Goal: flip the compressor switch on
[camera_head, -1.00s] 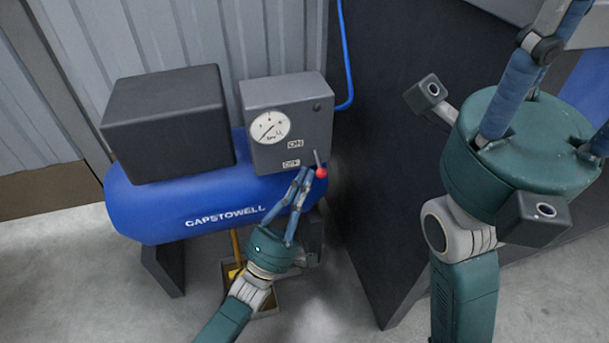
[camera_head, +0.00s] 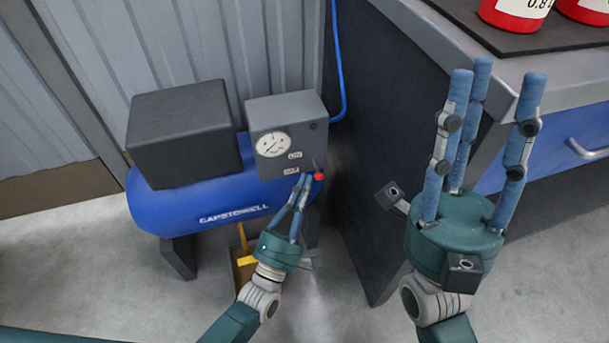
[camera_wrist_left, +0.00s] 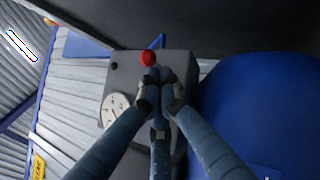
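The compressor (camera_head: 235,192) has a blue tank and a grey switch box (camera_head: 287,107) with a gauge, ON and OFF labels and a red-knobbed lever (camera_head: 319,175) on its right side. In the head view the lever points down, near the lower OFF label. My left gripper (camera_head: 304,178) has its fingers drawn together, with the tips just left of the red knob. In the left wrist view the red knob (camera_wrist_left: 148,58) shows just beyond the fingertips (camera_wrist_left: 157,80); I cannot tell whether they touch. My right gripper (camera_head: 490,90) is open and empty, fingers pointing up.
A dark box (camera_head: 182,135) sits on the tank's left. A dark cabinet side (camera_head: 385,130) stands right of the compressor, under a worktop (camera_head: 420,40) with red containers (camera_head: 515,12). A blue hose (camera_head: 338,60) rises behind the switch box. Grey floor (camera_head: 100,265) lies clear at left.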

